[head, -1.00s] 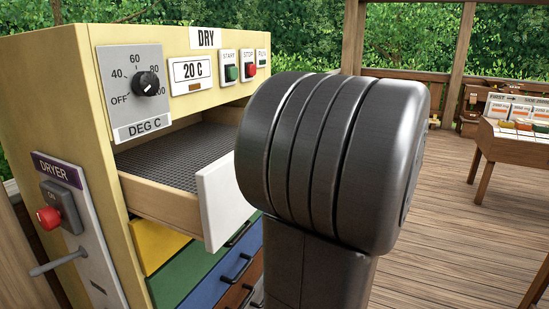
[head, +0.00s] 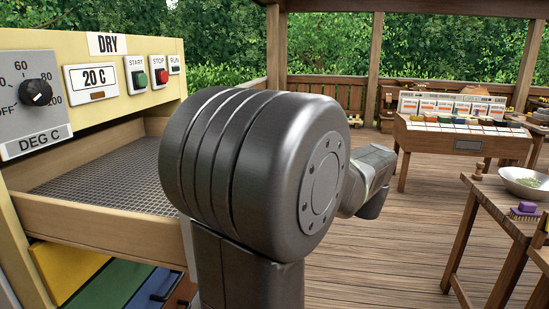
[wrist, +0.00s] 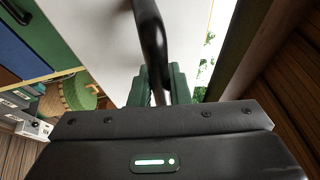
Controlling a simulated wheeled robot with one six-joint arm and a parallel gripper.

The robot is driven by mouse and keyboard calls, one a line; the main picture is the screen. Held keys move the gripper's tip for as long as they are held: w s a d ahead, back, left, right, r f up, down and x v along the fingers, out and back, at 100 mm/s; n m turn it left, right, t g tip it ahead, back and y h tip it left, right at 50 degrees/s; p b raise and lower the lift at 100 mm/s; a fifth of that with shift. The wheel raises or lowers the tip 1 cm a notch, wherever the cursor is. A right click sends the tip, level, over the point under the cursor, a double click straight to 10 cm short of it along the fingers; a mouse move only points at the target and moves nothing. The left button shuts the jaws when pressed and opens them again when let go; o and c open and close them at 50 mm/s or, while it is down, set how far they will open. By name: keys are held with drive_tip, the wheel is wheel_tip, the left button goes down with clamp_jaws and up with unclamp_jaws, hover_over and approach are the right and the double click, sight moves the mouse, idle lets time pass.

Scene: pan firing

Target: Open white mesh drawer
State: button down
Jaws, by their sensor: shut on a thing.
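The white mesh drawer (head: 105,222) stands pulled out of the yellow dryer cabinet (head: 130,48), with its wooden side and dark mesh floor showing in the head view. Its white front is almost wholly hidden behind my arm there. In the wrist view the white front (wrist: 88,38) fills the upper middle, with a black bar handle (wrist: 150,35) across it. My gripper (wrist: 160,84) has its green fingers shut on this handle. The fingers are hidden in the head view.
Yellow, green and blue drawers (head: 105,285) sit shut below. A dial panel (head: 35,103) is above left. A table with a bowl (head: 526,183) and a brush stands at right. A sample bench (head: 460,140) stands farther back. Deck floor between is clear.

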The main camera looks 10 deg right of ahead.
drive_tip(key=c, duration=1.4)
unclamp_jaws()
drive_tip(key=shift+o, duration=0.2)
drive_tip(key=b+v, duration=0.1)
drive_tip(key=v, duration=1.2)
drive_tip(key=shift+s+d, duration=0.25)
drive_tip(key=shift+d, duration=0.05)
drive_tip(key=shift+f, duration=0.1)
drive_tip(key=p+x, duration=0.1)
drive_tip(key=x, duration=1.3)
